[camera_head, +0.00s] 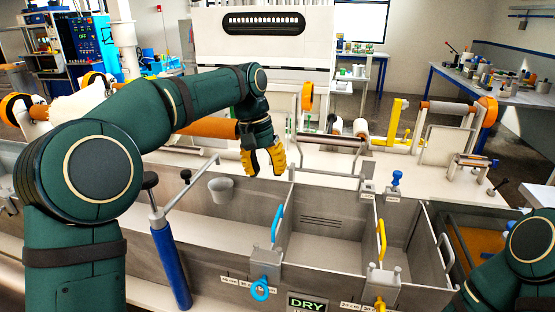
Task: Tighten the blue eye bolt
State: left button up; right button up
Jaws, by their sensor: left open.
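The blue eye bolt (260,289) is a light blue ring at the front wall of the metal bath, low in the middle of the view. It sits below a metal bracket with a blue curved handle (276,226). My left gripper (265,171) has yellow fingers and is open and empty. It hangs above the back edge of the bath, well above and behind the eye bolt, with a clear gap. My right arm shows at the lower right, but its gripper is out of view.
The bath (320,222) has several compartments split by metal dividers. A yellow handle (382,240) and yellow ring (380,304) stand to the right. A blue knob (397,178) is at the back. A grey cup (221,189) and a blue post (171,265) are left.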

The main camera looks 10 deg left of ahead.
aim_at(262, 283)
jog(key=k, duration=1)
